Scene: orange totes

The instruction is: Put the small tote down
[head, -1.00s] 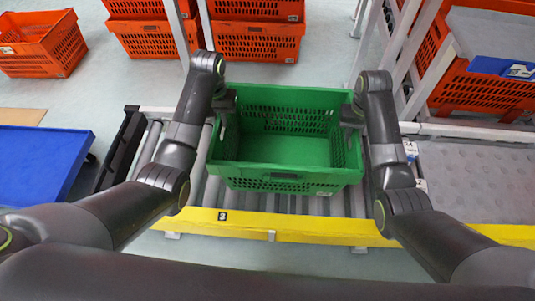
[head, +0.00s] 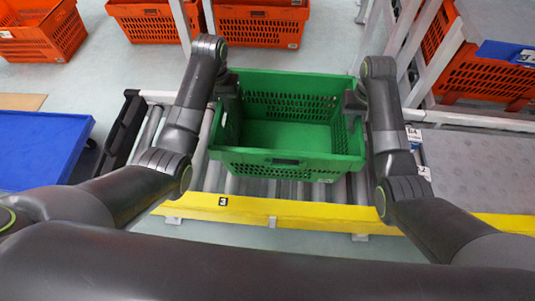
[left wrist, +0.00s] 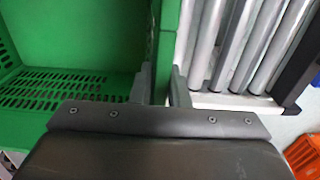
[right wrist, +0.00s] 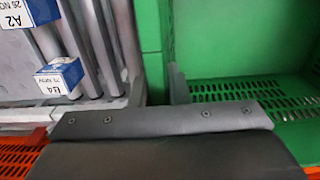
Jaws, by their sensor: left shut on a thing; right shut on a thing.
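The small green tote (head: 300,165) is upright and empty, over the roller conveyor (head: 195,165). I cannot tell whether its base touches the rollers. My left gripper (head: 229,90) is shut on its left wall; the left wrist view shows one finger on each side of the green wall (left wrist: 166,45). My right gripper (head: 352,103) is shut on the right wall, which also shows between the fingers in the right wrist view (right wrist: 150,35). The tote's underside is hidden.
A yellow rail (head: 300,213) runs along the conveyor's near side. A black end piece (head: 122,130) stands at its left and a grey dimpled surface (head: 475,165) at its right. A blue platform (head: 40,145) is far left. Orange totes (head: 258,27) stand behind.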

